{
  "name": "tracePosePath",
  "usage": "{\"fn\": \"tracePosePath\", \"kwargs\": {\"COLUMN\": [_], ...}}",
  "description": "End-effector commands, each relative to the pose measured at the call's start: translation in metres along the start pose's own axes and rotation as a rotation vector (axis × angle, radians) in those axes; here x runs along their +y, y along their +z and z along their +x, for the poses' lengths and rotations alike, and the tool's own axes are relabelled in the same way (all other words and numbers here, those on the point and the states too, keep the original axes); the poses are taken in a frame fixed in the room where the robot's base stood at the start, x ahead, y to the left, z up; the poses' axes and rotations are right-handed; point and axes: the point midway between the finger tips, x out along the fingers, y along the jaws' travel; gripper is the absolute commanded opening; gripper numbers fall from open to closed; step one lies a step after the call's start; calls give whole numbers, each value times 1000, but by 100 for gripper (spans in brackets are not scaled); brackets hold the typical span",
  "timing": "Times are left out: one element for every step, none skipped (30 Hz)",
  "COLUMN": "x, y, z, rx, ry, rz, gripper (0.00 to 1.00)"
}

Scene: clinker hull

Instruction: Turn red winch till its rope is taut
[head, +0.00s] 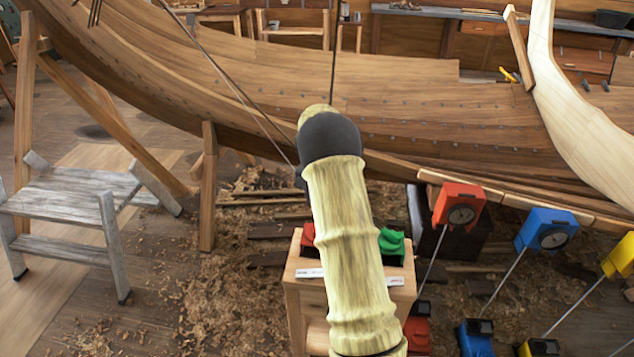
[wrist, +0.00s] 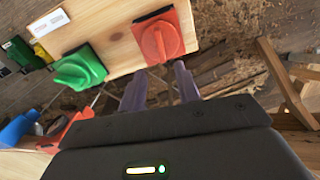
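A red turn-knob (wrist: 163,38) sits on a pale wooden stand beside a green turn-knob (wrist: 80,68). In the head view the red knob (head: 308,237) is mostly hidden behind my arm. A red unit with a round dial (head: 460,205) stands right of the stand; a thin straight line runs down from it towards a lower red block (head: 417,335). I cannot tell which red part is the winch, nor the rope's tension. My gripper (wrist: 160,84) has two dark fingers apart, nothing between them, just short of the red knob in the wrist view. The head view hides it.
The wooden stand (head: 402,290) carries white labels. Blue (head: 547,229) and yellow (head: 620,255) dial units stand to the right, with lines running down. The plank hull (head: 400,110) spans the back. A grey step stool (head: 70,205) stands left. Shavings cover the floor.

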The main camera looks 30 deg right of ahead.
Motion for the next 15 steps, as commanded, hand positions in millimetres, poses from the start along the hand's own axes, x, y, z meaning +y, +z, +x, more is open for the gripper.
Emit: {"fn": "tracePosePath", "kwargs": {"x": [0,0,0,0,0,0,0,0,0,0,0,0,0,0,0], "y": [-1,-1,-1,-1,-1,-1,-1,-1,-1,-1,-1,-1,-1,0,0], "z": [-10,-16,-24,-30,-36,-44,-49,-54,-59,-62,-65,-68,-70,-71,-72], "rx": [6,5,5,5,6,6,5,5,5,3,3,3,3,2,2], "ry": [-2,-2,-2,-2,-2,-2,-1,-1,-1,0,0,0,0,1,1], "rz": [0,0,0,0,1,1,1,1,1,1,1,1,1,1,1], "gripper": [33,33,33,33,33,33,33,33,33,33,33,33,33,33,33]}}
